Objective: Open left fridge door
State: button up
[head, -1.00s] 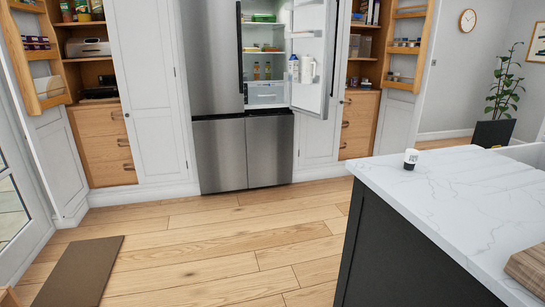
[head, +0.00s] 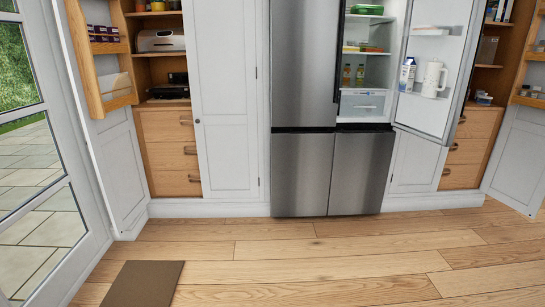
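The steel fridge stands against the back wall in the head view. Its left door (head: 302,65) is shut, with a dark vertical handle (head: 338,52) along its right edge. Its right door (head: 432,70) stands open to the right, with a carton (head: 407,75) and a white jug (head: 433,79) on its inner shelf. Bottles and a clear drawer show inside the open right side. The two lower doors are shut. My gripper is not in view.
Wooden floor (head: 330,262) is clear in front of the fridge. A brown mat (head: 144,284) lies at the front left. A glass door (head: 40,150) is at the left. An open wooden door rack (head: 101,60) juts out from the left cupboard.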

aim_at(308, 36)
jog(key=i, duration=1.85)
